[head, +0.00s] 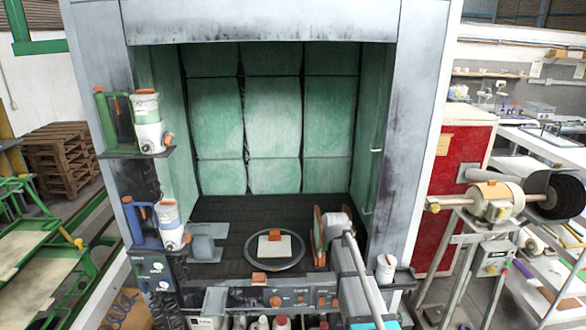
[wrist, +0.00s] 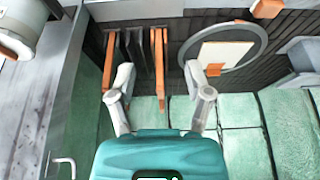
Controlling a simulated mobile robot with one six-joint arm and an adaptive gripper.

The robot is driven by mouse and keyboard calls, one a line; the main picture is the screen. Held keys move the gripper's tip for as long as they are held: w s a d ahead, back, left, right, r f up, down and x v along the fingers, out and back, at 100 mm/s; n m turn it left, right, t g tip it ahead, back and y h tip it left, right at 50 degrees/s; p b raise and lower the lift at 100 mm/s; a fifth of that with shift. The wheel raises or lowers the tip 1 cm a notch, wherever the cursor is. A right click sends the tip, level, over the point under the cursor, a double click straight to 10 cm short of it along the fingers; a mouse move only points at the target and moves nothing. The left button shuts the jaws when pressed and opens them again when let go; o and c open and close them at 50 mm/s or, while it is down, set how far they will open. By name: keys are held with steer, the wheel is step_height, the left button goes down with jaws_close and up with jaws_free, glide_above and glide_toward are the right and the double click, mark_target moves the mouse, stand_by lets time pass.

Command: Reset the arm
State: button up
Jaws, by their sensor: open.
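My gripper (wrist: 157,76) shows in the wrist view with a teal body and two pale grey fingers. The fingers stand well apart, and nothing is seen gripped between them. Behind the fingers lies a rack of upright orange and dark slats (wrist: 111,62); I cannot tell how far it is from the fingertips. In the head view my grey arm reaches in from the lower right, in front of the booth's right side, and the fingers cannot be made out there. The slats (head: 319,238) show just left of the arm.
A round disc (head: 252,262) on the booth floor bears a white plate (head: 285,247) with an orange block (head: 275,235). Green padding (head: 273,120) lines the back. White-and-grey canisters (head: 148,122) stand on left shelves. A white cup (head: 385,268) stands on the right ledge.

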steer(key=s+f+g+b, duration=0.1)
steer(key=s+f+b, duration=0.3)
steer(key=s, duration=0.5)
steer(key=s+f+g+b, duration=0.2)
steer(key=s+f+b, duration=0.3)
steer(key=s, duration=0.4)
steer(key=s+d+f+g+b, duration=0.1)
steer(key=s+f+b, duration=0.4)
steer(key=s, duration=0.4)
steer(key=shift+f, duration=0.8)
steer(key=shift+d, duration=0.1)
